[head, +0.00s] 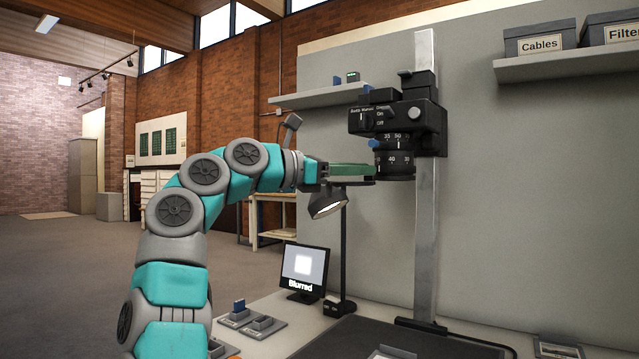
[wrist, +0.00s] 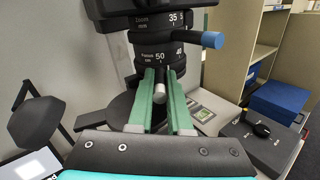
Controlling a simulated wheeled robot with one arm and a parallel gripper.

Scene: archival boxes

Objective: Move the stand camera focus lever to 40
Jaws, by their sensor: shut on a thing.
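The stand camera (head: 420,117) is a black body on a grey column. Its lower focus ring (head: 394,160) shows 40 and 30 in the head view. In the wrist view the focus ring (wrist: 162,57) shows 50 and 40. The silver-tipped focus lever (wrist: 160,88) sticks out below the 50 side, between my green fingers. My gripper (head: 371,172) is shut on this lever; it also shows in the wrist view (wrist: 162,78). The head view hides the lever behind the fingers. A small monitor (head: 304,268) reads "Blurred".
A blue-tipped lever (wrist: 212,40) juts from the zoom ring (wrist: 160,22) just above my fingers. A lamp (head: 327,203) stands close under my gripper. Grey control blocks (head: 262,327) lie on the table. A shelf (head: 560,66) holds boxes at upper right.

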